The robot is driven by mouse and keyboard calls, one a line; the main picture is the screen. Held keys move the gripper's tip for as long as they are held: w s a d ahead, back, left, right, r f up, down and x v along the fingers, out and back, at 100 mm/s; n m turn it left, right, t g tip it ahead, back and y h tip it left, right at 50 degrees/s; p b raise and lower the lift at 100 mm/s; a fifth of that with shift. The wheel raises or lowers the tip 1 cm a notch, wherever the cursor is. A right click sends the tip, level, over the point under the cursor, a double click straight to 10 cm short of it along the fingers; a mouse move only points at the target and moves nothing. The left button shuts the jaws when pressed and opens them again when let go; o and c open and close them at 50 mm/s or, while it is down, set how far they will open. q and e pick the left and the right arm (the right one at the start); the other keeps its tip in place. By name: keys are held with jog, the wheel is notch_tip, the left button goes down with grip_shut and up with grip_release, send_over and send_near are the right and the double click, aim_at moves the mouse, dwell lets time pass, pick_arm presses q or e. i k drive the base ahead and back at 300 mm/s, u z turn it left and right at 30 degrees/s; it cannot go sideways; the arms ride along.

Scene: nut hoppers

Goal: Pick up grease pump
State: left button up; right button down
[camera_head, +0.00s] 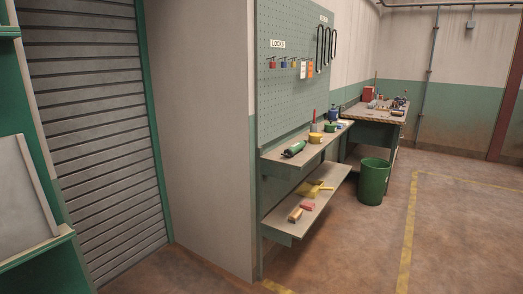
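No thing in view is clearly recognisable as the grease pump at this size. On the upper shelf (279,158) below the pegboard lies a green cylindrical item (294,149) with a dark end, near the shelf's front left. Behind it stand a yellow round item (315,138), a grey item with a red upright part (314,123), a green round item (330,128) and a blue container (333,114). Which of these, if any, is the pump I cannot tell. Neither of my grippers is in view.
The lower shelf (281,225) holds a yellow scoop-like item (314,189), a red block (307,206) and a brush-like item (295,215). A green bin (373,182) stands beside the shelves. A cluttered workbench (372,112) is behind. Floor (350,245) in front is clear.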

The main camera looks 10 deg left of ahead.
aim_at(289, 153)
jog(key=z, duration=0.55)
jog(key=i, duration=3.25)
jog(key=u, duration=0.5)
